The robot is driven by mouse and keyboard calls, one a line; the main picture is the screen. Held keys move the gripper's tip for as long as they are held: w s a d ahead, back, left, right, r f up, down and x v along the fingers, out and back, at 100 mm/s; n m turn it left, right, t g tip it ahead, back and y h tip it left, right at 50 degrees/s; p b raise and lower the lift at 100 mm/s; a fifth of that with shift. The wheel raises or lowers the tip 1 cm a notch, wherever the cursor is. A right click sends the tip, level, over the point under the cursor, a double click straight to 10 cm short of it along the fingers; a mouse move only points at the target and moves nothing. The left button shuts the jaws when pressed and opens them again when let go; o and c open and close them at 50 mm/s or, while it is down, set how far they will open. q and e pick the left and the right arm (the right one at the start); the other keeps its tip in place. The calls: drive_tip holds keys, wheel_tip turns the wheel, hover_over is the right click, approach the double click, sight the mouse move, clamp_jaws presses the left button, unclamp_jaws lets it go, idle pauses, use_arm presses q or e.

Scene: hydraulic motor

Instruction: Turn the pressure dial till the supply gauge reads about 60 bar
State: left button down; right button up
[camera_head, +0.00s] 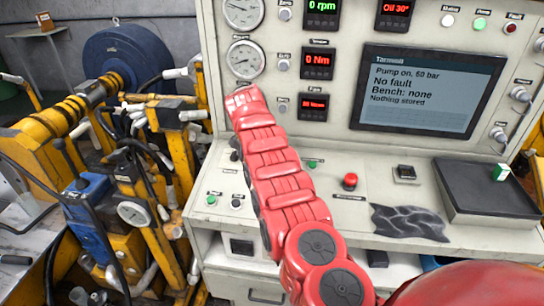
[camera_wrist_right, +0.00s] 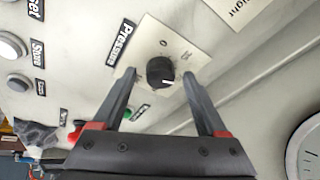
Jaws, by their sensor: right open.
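The pressure dial (camera_wrist_right: 160,72) is a black knob with a white mark, on a pale plate beside a "Pressure" label in the right wrist view. My right gripper (camera_wrist_right: 158,75) is open, with one finger on each side of the dial; I cannot tell whether either touches it. In the head view my red right arm hides the dial and gripper. Two round gauges, an upper one (camera_head: 243,11) and a lower one (camera_head: 243,59), are on the panel; their labels and readings are too small to tell. The screen (camera_head: 425,88) reads "Pump on, 60 bar" and "No fault". My left gripper is out of view.
A red button (camera_head: 350,181), a black cloth-like piece (camera_head: 409,221) and a dark tray (camera_head: 487,190) are on the console ledge. Yellow machinery (camera_head: 130,200) crowds the left. Part of a gauge (camera_wrist_right: 308,150) shows at the wrist view's right edge.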

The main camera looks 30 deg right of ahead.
drive_tip(key=shift+a+r, duration=0.15)
drive_tip(key=shift+r, duration=0.1)
drive_tip(key=p+v, duration=0.1)
drive_tip(key=v, duration=1.5)
drive_tip(key=shift+r, duration=0.35)
